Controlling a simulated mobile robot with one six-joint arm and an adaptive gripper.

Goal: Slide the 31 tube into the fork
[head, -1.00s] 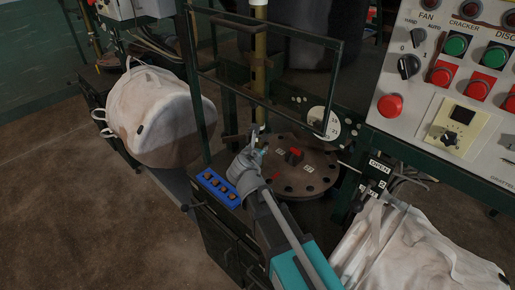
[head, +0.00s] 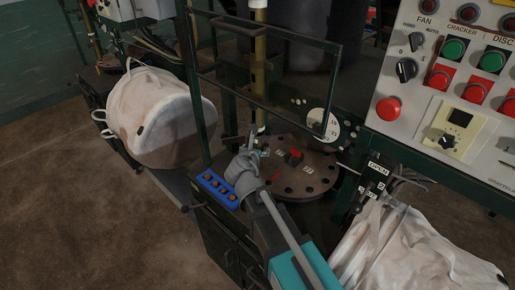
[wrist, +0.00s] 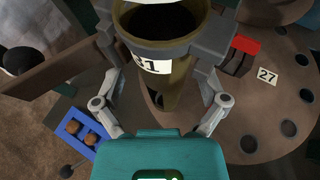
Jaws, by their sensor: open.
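In the wrist view the olive-brown 31 tube (wrist: 178,92) has an open dark mouth and a white label reading 31. It stands between the two grey fingers of my gripper (wrist: 160,38), one on each side. My gripper is open; I cannot tell if either finger touches the tube. In the head view my gripper (head: 250,150) is over the near left edge of the dark round disc (head: 300,187). The tube is hard to make out there. I cannot clearly identify the fork in either view.
The disc has holes, number labels and a red block (head: 295,153). A blue tray (head: 218,187) with several brown round pieces lies beside it. A dark green frame (head: 265,95) stands behind. White bags (head: 155,110) hang at left and lower right; a control panel (head: 440,95) is at right.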

